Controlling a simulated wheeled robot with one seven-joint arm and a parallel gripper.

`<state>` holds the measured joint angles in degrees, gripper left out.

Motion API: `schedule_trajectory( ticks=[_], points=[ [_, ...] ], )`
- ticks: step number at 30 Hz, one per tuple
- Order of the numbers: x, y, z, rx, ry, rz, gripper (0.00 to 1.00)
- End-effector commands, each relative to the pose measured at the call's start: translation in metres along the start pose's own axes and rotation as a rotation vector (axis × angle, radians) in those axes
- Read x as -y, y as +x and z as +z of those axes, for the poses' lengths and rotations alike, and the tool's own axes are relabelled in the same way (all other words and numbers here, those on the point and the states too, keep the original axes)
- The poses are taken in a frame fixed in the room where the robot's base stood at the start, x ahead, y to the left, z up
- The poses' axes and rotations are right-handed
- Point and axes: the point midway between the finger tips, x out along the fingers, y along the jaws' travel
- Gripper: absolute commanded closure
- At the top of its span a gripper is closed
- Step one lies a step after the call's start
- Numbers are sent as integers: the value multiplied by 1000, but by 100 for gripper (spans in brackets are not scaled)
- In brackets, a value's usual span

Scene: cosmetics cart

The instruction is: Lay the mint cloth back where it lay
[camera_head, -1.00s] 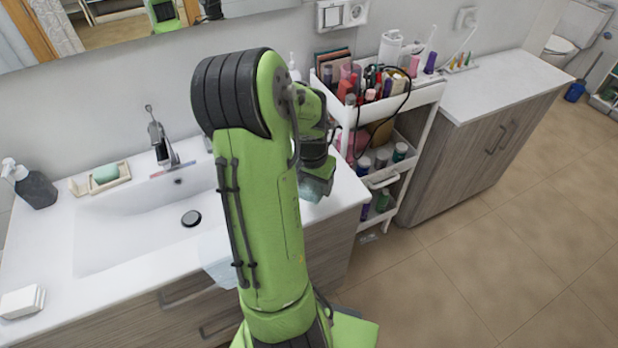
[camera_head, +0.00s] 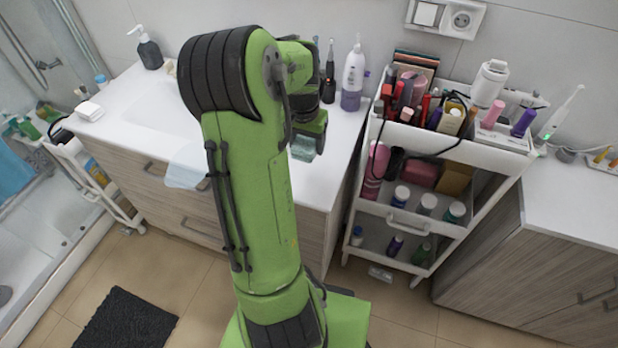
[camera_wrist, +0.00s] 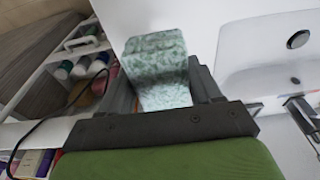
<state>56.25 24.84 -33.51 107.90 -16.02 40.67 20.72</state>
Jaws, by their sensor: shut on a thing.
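The mint cloth (camera_wrist: 158,66) is a folded, mottled green-and-white piece held between the two fingers of my gripper (camera_wrist: 165,90) in the wrist view. In the head view, a part of the cloth (camera_head: 303,147) shows just below my gripper (camera_head: 308,125), over the right end of the white washstand top (camera_head: 340,135). My arm hides most of the gripper in that view. I cannot tell whether the cloth touches the counter.
A white cart (camera_head: 462,151) loaded with cosmetics stands right of the washstand, across a narrow gap. A pump bottle (camera_head: 353,75) and a dark toothbrush (camera_head: 329,75) stand at the counter's back. A pale cloth (camera_head: 187,167) hangs over the front edge. The basin shows in the wrist view (camera_wrist: 262,55).

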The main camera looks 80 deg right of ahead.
Motion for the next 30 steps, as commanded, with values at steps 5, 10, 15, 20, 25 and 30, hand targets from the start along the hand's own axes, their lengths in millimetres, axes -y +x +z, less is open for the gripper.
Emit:
schedule_trajectory(
  ticks=[5, 10, 15, 20, 25, 30],
  points=[
    [-1, 43, 8, 7, 0, 4, 61],
    [-1, 66, 11, 5, 0, 3, 61],
    [-1, 95, 16, 5, 0, 3, 61],
    [0, 96, 16, 1, 0, 1, 61],
    [0, 100, 16, 2, 0, 1, 61],
    [-1, 100, 16, 2, 1, 2, 16]
  ],
)
